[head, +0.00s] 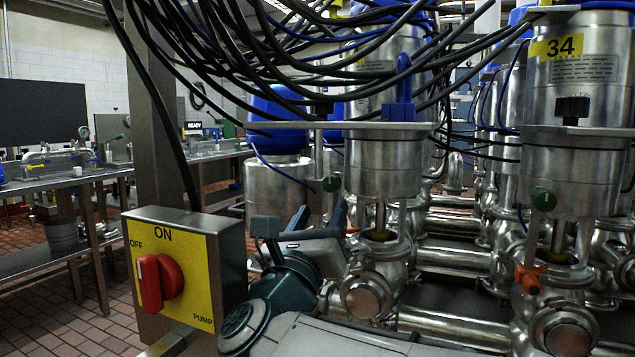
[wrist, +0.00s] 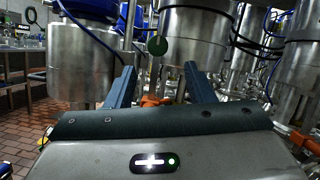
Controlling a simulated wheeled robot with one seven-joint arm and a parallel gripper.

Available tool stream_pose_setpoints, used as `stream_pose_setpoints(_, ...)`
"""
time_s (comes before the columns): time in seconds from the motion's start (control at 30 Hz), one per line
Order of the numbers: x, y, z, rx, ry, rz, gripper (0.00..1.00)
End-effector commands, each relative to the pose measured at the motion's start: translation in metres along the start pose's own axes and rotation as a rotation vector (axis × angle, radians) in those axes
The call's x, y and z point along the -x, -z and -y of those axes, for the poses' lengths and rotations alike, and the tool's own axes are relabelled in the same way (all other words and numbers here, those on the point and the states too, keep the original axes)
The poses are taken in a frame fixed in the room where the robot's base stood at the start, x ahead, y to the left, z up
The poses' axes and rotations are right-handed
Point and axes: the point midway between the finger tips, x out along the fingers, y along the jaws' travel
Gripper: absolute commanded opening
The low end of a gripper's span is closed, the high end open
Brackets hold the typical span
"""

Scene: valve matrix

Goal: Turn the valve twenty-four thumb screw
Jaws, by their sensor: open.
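The middle valve (head: 384,163) is a steel cylinder with a blue clamp-like part on its flange. Its number label is mostly hidden by cables, so I cannot read whether it is twenty-four. A small orange fitting (head: 352,230) shows low on this valve, just past my gripper (head: 319,214). The wrist view shows the orange fitting (wrist: 153,100) low between the two fingers of my open gripper (wrist: 158,76), mostly hidden behind the palm's edge. I cannot tell whether they touch. A round green knob (head: 331,183) is above my gripper; it also shows in the wrist view (wrist: 157,46).
Black cables (head: 290,60) hang above. A yellow pump switch box (head: 180,270) stands close at left. Pipes crowd the space behind.

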Motion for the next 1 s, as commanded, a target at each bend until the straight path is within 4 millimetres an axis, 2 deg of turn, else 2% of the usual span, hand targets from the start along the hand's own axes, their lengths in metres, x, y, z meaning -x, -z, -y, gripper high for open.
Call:
stream_pose_setpoints(0.13, -0.011, -0.006, -0.002, -0.017, 0.004, 0.012, 0.48)
stream_pose_setpoints(0.5, -0.063, -0.006, -0.004, -0.014, -0.001, 0.012, 0.48)
stream_pose_setpoints(0.87, -0.071, -0.007, -0.004, -0.013, -0.003, 0.013, 0.48)
stream_pose_setpoints(0.9, -0.071, -0.007, -0.004, -0.013, -0.003, 0.012, 0.43)
stream_pose_setpoints(1.0, -0.071, -0.007, -0.003, -0.013, -0.003, 0.012, 0.15)
